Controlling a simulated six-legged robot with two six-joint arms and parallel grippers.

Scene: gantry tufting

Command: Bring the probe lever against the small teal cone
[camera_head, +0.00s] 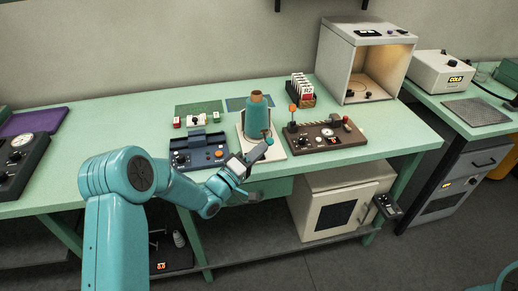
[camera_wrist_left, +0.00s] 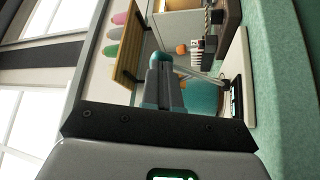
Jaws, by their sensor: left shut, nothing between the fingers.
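A teal cone (camera_head: 257,122) with a tan top stands upright on a pale base plate (camera_head: 275,153) on the bench. It also shows as a teal shape in the left wrist view (camera_wrist_left: 205,97), partly behind the fingers. My left gripper (camera_head: 266,145) is shut and empty, in front of the cone's lower part; I cannot tell whether it touches it. Its closed fingers show in the left wrist view (camera_wrist_left: 162,68). A thin grey bar (camera_wrist_left: 208,77) runs beside the cone there; I cannot tell whether it is the probe lever. My right gripper is not in view.
A dark control box (camera_head: 198,150) stands left of the cone. A brown panel (camera_head: 325,137) with an orange-knobbed post (camera_head: 292,108) stands right. A card rack (camera_head: 300,92) and an open lit cabinet (camera_head: 345,65) are behind. The bench's left middle (camera_head: 110,135) is clear.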

